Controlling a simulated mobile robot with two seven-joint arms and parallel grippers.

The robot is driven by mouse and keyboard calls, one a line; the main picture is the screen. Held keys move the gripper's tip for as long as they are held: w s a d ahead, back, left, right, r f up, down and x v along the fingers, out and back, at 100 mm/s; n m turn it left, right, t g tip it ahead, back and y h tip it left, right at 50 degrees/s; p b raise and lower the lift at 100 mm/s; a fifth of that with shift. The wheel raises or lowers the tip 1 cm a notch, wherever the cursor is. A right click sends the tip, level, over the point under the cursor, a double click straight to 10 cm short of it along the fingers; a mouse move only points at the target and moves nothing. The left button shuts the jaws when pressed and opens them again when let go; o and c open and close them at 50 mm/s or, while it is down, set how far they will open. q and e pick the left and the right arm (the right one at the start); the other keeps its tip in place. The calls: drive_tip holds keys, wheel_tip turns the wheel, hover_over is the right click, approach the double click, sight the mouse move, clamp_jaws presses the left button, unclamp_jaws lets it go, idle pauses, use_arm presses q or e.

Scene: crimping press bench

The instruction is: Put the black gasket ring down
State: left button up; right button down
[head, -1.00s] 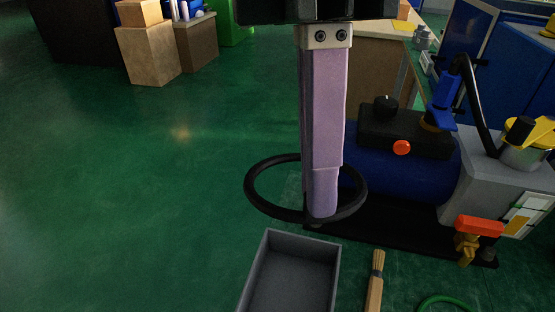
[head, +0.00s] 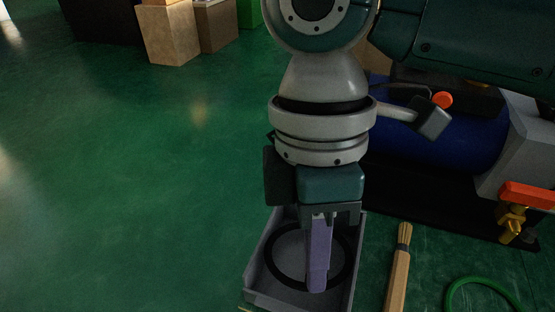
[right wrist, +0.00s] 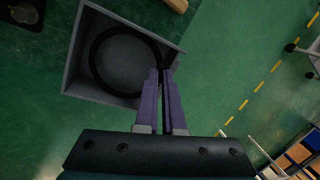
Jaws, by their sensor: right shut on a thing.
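The black gasket ring (head: 264,258) is held by my right gripper (head: 317,286), whose pale purple fingers point down and are shut on the ring's near right part. The ring lies flat within the outline of the open grey tray (head: 258,290). I cannot tell whether it touches the tray floor or hangs just above it. In the right wrist view the ring (right wrist: 93,55) also shows within the tray (right wrist: 73,75), with the fingertips (right wrist: 160,73) at its edge. My left gripper is not in view.
A wooden-handled brush (head: 398,275) lies right of the tray. A green hose loop (head: 455,287) is at the lower right. A blue compressor tank (head: 440,140) with a brass valve (head: 511,220) stands behind. Cardboard boxes (head: 167,35) are at the back left. The green floor on the left is clear.

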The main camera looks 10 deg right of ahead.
drive_tip(key=shift+x, duration=0.8)
drive_tip(key=shift+w+f, duration=0.1)
drive_tip(key=shift+w, duration=0.05)
drive_tip(key=c, duration=1)
unclamp_jaws()
